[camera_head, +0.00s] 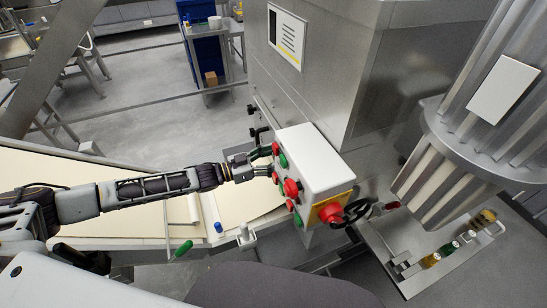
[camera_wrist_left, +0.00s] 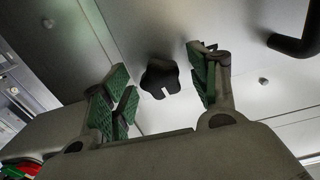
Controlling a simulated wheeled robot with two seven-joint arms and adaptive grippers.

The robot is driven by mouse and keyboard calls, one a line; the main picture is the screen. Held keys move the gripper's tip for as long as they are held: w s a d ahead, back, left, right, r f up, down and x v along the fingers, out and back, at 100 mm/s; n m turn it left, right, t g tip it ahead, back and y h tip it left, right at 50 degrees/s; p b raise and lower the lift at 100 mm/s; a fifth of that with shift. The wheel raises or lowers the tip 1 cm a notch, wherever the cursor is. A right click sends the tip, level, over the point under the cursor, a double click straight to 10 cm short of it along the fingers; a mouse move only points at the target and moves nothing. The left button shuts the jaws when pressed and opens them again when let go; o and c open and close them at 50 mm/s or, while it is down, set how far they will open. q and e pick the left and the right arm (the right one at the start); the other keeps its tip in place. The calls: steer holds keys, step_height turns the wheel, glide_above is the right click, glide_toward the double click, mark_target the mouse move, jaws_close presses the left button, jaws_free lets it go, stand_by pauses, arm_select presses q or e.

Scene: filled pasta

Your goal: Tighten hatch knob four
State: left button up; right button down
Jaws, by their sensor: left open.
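A black lobed knob (camera_wrist_left: 160,77) is on the metal panel in the left wrist view. It appears between the two finger sides of my left gripper (camera_wrist_left: 158,92), which is open with green pads spread apart. I see no contact between pads and knob. In the head view, my left gripper (camera_head: 266,161) reaches in from the left beside the control box, low against the machine's side. Two dark fittings (camera_head: 252,109) and (camera_head: 260,132) show on that side above the gripper. I cannot tell which knob is number four. My right gripper is not in view.
The white control box (camera_head: 312,165) with red and green buttons stands close right of the gripper. A black handwheel (camera_head: 348,214) is beyond it. A black bar handle (camera_wrist_left: 299,38) juts out at the upper right of the wrist view. A pale belt (camera_head: 120,190) lies below the arm.

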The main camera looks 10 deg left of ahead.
arm_select(q)
steer(key=shift+w+d, duration=0.2)
steer(key=shift+d, duration=0.1)
steer(key=c, duration=1.1)
